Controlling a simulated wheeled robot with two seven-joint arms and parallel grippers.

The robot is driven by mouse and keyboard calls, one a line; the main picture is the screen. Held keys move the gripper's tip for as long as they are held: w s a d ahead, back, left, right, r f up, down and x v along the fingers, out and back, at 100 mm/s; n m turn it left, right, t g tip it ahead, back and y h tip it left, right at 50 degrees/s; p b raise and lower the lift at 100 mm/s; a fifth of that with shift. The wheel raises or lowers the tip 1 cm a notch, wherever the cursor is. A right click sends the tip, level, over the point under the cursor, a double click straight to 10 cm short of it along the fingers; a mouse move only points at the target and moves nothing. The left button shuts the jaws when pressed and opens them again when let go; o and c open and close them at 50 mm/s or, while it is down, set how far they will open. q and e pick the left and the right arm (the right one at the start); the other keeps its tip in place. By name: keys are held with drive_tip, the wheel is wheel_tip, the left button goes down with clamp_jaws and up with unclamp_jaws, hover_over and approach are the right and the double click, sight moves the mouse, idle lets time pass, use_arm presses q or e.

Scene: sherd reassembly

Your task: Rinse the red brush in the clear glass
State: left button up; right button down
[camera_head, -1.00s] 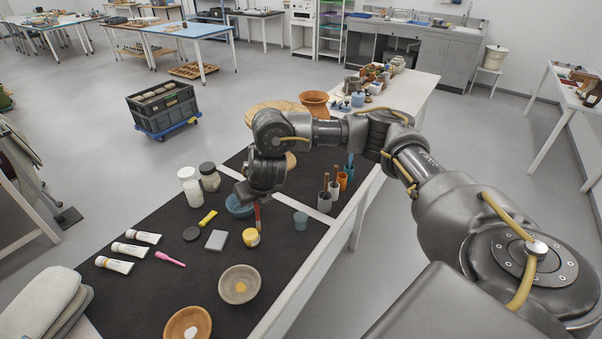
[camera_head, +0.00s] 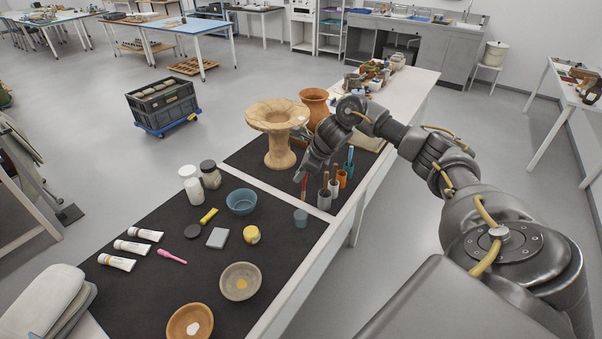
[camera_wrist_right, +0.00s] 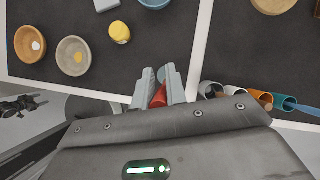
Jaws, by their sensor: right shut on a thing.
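My right gripper (camera_head: 299,177) is shut on the red brush (camera_head: 303,187), which hangs down from the jaws. In the right wrist view the red brush (camera_wrist_right: 159,97) sits between the two grey fingers (camera_wrist_right: 158,88). The clear glass (camera_head: 300,219), a small bluish see-through cup, stands on the dark mat just below the brush. The brush's lower end appears a little above the glass rim; I cannot tell the exact gap. In the wrist view the glass is partly hidden by the fingers. My left gripper is out of view.
Grey, white and orange holders (camera_head: 324,199) with tools stand close right of the glass. A blue bowl (camera_head: 242,202) and a yellow jar (camera_head: 252,235) lie to its left. A tan pedestal vessel (camera_head: 278,126) and an orange pot (camera_head: 314,101) stand behind. The table edge is near on the right.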

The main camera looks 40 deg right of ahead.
drive_tip(key=shift+f, duration=0.15)
drive_tip(key=b, duration=1)
hover_over(301, 217)
drive_tip(key=w+d, duration=0.2)
wheel_tip(301, 217, down, 12)
drive_tip(key=shift+a+r, duration=0.2)
drive_tip(key=shift+a, duration=0.05)
